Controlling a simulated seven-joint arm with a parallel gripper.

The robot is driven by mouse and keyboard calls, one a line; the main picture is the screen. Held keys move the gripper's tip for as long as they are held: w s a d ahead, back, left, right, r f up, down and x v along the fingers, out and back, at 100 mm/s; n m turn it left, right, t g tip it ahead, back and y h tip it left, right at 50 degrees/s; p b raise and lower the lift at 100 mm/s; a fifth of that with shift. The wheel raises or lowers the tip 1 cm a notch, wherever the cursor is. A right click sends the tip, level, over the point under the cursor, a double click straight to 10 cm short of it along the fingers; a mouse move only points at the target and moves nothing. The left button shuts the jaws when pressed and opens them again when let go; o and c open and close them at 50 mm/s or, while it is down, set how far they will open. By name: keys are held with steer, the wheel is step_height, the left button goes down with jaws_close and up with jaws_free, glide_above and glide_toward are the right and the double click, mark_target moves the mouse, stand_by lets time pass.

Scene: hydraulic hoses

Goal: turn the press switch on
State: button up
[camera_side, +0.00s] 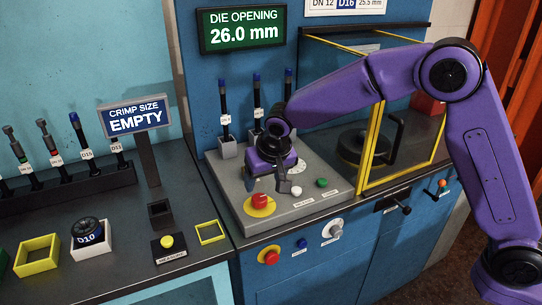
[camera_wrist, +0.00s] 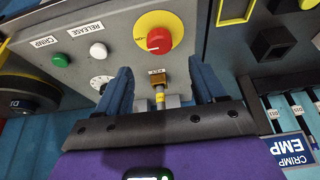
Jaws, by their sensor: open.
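My gripper (camera_side: 268,184) points down over the grey control box (camera_side: 304,207), behind its red button. In the wrist view my gripper (camera_wrist: 163,88) is open, with its two blue fingers apart.
A yellow-framed guard (camera_side: 371,147) stands right. A "CRIMP SIZE EMPTY" display (camera_side: 135,117) stands left.

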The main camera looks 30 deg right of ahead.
steer(key=v, duration=0.9)
steer(key=shift+r, duration=0.1)
steer(key=s+d+f+n+g, duration=0.1)
steer(key=s+d+n, duration=0.3)
steer(key=s+d, duration=0.3)
steer(key=s+d+f+n+g, duration=0.2)
steer(key=s+d+n, duration=0.2)
steer(key=s+d, duration=0.4)
steer(key=s+d+f+n+g, duration=0.1)
steer(key=s+d+n, duration=0.3)
steer(key=s, duration=1.5)
steer(key=d+f, duration=0.1)
steer(key=d, duration=0.3)
steer(key=shift+d+n, duration=0.15)
steer(key=shift+n, duration=0.25)
